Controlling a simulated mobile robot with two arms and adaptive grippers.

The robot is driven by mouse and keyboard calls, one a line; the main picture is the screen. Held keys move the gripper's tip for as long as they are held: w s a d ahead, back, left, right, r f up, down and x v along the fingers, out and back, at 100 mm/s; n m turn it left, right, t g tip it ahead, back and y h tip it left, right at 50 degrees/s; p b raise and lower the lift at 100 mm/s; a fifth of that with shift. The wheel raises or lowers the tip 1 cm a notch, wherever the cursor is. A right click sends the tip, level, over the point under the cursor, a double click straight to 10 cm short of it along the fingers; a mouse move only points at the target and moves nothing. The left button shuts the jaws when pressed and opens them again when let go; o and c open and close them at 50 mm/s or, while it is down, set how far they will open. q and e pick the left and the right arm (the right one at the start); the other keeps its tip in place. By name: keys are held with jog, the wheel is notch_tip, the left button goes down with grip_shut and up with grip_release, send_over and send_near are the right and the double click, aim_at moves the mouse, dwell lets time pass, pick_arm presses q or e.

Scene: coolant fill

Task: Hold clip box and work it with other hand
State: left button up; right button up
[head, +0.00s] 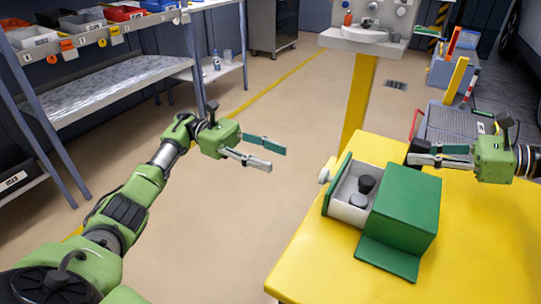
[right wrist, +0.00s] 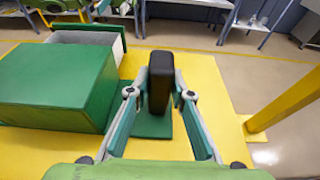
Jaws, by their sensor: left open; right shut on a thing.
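The green clip box (head: 403,208) sits on the yellow table, with a white-lined drawer (head: 345,212) pulled out of its left side. Two dark round pieces (head: 366,184) lie in the drawer. A white knob (head: 324,175) shows on the drawer's green front. The box also shows in the right wrist view (right wrist: 55,85). My left gripper (head: 276,157) is open and empty, over the floor left of the table, apart from the knob.
The yellow table (head: 480,255) is clear to the right and front of the box. A shelf (head: 110,85) with several bins stands at the left. A sink (head: 365,35) on a yellow post is behind. A grey cart (head: 450,125) stands beyond the table.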

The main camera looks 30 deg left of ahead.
jog(key=o, duration=1.1)
